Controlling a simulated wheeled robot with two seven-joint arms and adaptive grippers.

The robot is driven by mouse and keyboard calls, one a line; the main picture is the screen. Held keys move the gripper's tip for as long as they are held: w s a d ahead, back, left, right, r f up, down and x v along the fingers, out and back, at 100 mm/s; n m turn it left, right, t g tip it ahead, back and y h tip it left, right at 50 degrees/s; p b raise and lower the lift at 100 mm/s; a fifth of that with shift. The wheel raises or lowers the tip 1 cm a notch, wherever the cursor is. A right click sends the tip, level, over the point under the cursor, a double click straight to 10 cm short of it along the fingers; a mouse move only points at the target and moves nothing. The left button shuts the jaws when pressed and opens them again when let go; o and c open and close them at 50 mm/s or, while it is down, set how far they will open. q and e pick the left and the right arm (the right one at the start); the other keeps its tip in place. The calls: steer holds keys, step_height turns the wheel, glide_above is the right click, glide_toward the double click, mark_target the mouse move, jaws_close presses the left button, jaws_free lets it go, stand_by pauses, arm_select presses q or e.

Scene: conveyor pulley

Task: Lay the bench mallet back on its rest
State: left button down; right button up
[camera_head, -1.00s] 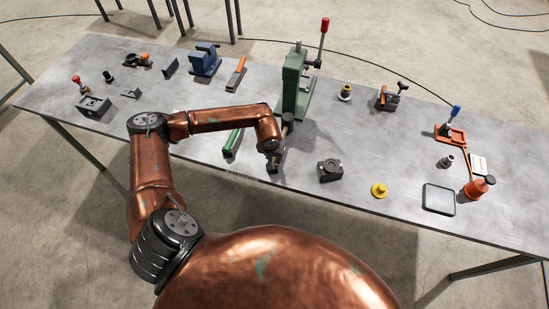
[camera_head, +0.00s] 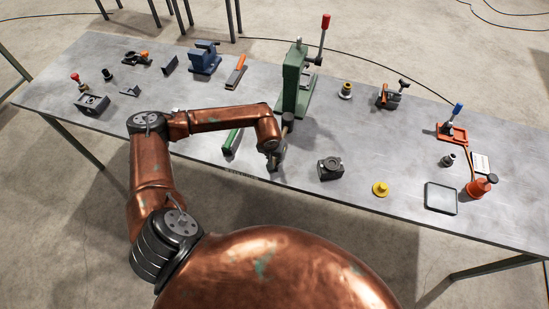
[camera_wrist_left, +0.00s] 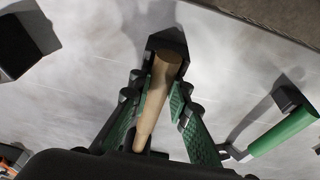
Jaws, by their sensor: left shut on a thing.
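My left gripper (camera_head: 273,158) is low over the near edge of the bench, in front of the green lever press. In the left wrist view its green-padded fingers (camera_wrist_left: 160,88) are shut on the tapered wooden handle of the bench mallet (camera_wrist_left: 156,100). The handle's round end points away from the wrist, with a dark shape just beyond it. The mallet's head cannot be made out clearly, and I cannot tell whether the mallet touches the bench. I cannot pick out its rest with certainty. My right gripper is not in view.
The green press (camera_head: 293,85) with a red-knobbed lever stands just behind the gripper. A green-handled tool (camera_head: 232,141) lies left of it; a dark block (camera_head: 330,168) sits to the right. The grey bench (camera_head: 400,150) has clear patches between several other tools.

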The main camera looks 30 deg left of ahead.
arm_select(q)
steer(key=c, duration=1.7)
jaws_free()
steer(key=shift+c, duration=0.2)
steer(key=shift+s+f, duration=0.1)
steer(key=shift+f, duration=0.05)
steer(key=shift+p+v, duration=1.35)
steer(key=shift+v, duration=1.15)
steer(key=shift+p+v, duration=0.75)
steer(key=shift+v, duration=0.85)
